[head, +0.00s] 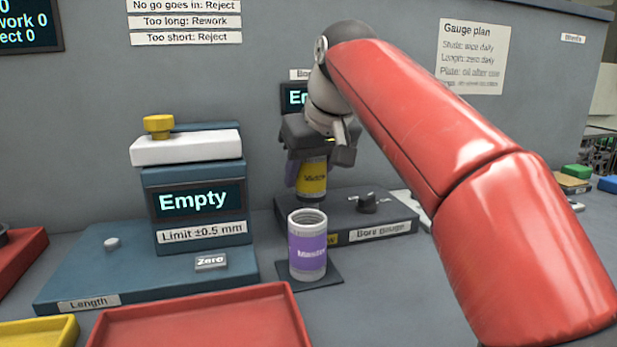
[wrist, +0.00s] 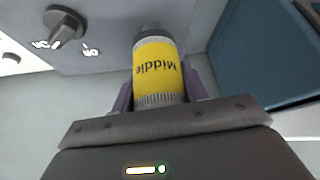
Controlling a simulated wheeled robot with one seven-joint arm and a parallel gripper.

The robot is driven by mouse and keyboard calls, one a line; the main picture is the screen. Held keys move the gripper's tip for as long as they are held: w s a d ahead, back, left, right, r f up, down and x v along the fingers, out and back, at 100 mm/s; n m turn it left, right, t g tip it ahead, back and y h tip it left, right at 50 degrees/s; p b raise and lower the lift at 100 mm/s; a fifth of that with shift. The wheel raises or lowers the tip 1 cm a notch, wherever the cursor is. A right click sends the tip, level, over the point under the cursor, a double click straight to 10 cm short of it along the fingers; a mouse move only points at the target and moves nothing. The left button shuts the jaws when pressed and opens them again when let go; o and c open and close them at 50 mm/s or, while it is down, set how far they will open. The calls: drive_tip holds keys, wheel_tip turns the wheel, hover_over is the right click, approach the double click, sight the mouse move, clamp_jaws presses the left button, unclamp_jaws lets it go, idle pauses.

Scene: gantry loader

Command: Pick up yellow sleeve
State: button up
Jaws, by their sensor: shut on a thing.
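The yellow sleeve (head: 313,178) is a small cylinder with a yellow band marked "Middle" and metal ends; it also shows in the wrist view (wrist: 158,68). My gripper (head: 313,190) is shut on it, with a purple finger on each side of the sleeve in the wrist view (wrist: 158,90). In the head view the sleeve is above and behind a silver sleeve with a purple band (head: 307,250), which stands upright on a dark square pad (head: 328,274).
The bore gauge box (head: 385,232) with a black knob (head: 367,203) is beside and behind the held sleeve. The blue length gauge (head: 150,275) reads "Empty" at left. A red tray (head: 200,325) and a yellow tray (head: 40,332) lie in front.

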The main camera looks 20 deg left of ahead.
wheel_tip(320, 180, up, 8)
drive_tip(key=p, duration=0.2)
idle(0.6)
